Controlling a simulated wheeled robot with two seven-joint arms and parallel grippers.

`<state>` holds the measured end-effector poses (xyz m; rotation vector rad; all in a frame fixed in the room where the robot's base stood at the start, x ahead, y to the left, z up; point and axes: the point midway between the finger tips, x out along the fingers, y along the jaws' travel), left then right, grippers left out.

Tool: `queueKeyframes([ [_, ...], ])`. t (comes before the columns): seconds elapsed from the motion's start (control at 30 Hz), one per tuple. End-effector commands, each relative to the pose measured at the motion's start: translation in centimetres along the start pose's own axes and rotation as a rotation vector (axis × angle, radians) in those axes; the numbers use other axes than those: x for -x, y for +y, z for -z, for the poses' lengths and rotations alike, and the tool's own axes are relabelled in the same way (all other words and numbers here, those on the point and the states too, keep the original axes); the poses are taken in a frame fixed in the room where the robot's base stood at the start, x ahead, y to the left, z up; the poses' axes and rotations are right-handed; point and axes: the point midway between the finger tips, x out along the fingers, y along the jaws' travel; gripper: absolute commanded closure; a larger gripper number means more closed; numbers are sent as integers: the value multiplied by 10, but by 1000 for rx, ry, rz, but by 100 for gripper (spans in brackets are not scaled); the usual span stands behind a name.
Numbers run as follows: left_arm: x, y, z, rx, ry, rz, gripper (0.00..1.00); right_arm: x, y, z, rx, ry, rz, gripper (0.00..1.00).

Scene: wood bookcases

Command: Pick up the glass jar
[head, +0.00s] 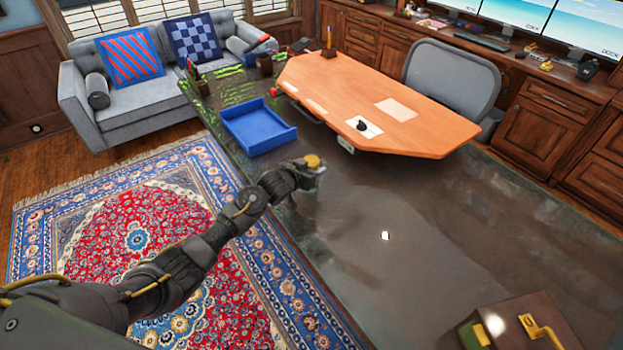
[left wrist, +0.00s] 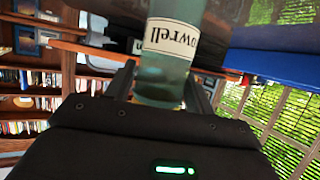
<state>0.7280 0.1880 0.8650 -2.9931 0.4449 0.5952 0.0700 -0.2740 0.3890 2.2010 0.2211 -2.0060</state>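The glass jar (head: 320,174) stands out by its yellow lid near the left edge of the dark desk. My left gripper (head: 300,170) is at the jar's upper part. In the left wrist view, the jar (left wrist: 164,68) is pale green glass with a white label, its lettering upside down. The two dark fingers of the left gripper (left wrist: 160,85) lie on either side of it. Whether both fingers press on the glass is unclear. The jar's lid end is mostly hidden behind the gripper body. My right gripper is not in view.
The dark glossy desk (head: 400,270) is mostly clear in front. A blue tray (head: 258,126) lies behind the jar, and an orange-brown desktop (head: 375,100) stands to the right. A brown box with brass parts (head: 505,330) is at lower right.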

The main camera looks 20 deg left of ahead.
Motion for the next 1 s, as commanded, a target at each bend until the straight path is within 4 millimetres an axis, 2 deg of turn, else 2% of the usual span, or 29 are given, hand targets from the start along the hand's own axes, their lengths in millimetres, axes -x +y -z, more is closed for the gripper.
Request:
queueKeyframes([
  [0.03,0,0,0,0,0,0,53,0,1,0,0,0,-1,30],
  [0.27,0,0,1,0,2,0,82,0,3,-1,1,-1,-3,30],
  [0.57,1,0,3,0,2,0,82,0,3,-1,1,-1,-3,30],
  [0.77,6,0,18,0,4,-1,82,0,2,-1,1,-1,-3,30],
  [0.87,12,-1,30,0,6,0,82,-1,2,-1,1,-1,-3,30],
  [1.0,33,-2,40,0,5,0,82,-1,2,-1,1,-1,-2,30],
])
